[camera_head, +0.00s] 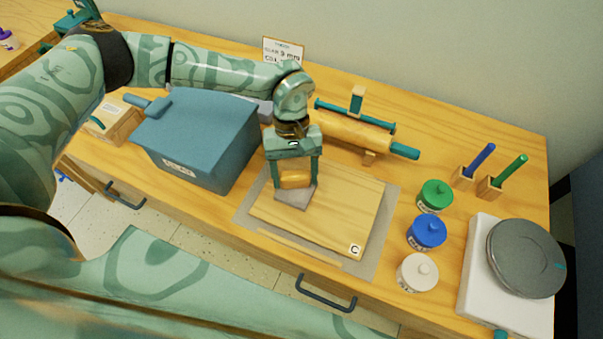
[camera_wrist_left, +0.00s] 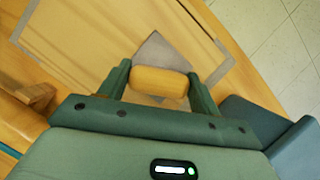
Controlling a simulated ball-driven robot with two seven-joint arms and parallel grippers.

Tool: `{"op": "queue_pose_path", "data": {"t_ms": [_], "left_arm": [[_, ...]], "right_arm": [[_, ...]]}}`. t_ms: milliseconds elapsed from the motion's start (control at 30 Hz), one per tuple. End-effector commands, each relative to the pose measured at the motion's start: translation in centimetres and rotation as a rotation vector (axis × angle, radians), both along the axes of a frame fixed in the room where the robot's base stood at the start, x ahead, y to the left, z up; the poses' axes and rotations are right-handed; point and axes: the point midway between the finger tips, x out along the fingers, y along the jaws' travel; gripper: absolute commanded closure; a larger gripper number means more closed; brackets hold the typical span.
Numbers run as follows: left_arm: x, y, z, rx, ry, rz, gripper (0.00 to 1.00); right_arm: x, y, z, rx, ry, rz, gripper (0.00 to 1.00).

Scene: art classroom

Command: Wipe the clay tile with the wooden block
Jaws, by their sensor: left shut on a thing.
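The wooden block (camera_head: 295,179) is small, yellow-brown and rounded. My left gripper (camera_head: 296,182) is shut on it, one finger at each end. The block also shows between the fingers in the left wrist view (camera_wrist_left: 160,82). The clay tile (camera_head: 293,197) is a small grey square slab on the wooden board (camera_head: 335,220). The block is over the tile and hides part of it. In the left wrist view the tile (camera_wrist_left: 158,52) lies turned relative to the block. I cannot tell whether block and tile touch. My right gripper is not in view.
The board, marked C, lies on a grey mat (camera_head: 385,235). A blue box (camera_head: 200,140) stands close left of the gripper. A rolling pin (camera_head: 355,132) rests behind. Green (camera_head: 435,196), blue (camera_head: 427,231) and white (camera_head: 417,272) jars and a turntable (camera_head: 525,258) stand right.

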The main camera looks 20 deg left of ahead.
Motion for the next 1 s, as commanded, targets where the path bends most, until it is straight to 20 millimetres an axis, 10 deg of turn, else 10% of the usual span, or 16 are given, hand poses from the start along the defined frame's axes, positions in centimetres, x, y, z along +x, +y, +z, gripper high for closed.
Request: {"op": "queue_pose_path", "data": {"t_ms": [400,1000], "left_arm": [[0.1,3.1,-0.1,0.0,0.0,0.0,0.55],[-0.1,-0.8,-0.3,-0.001,0.001,-0.001,0.55]], "right_arm": [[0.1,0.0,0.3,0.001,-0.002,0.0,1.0],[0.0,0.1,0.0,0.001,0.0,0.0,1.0]]}}
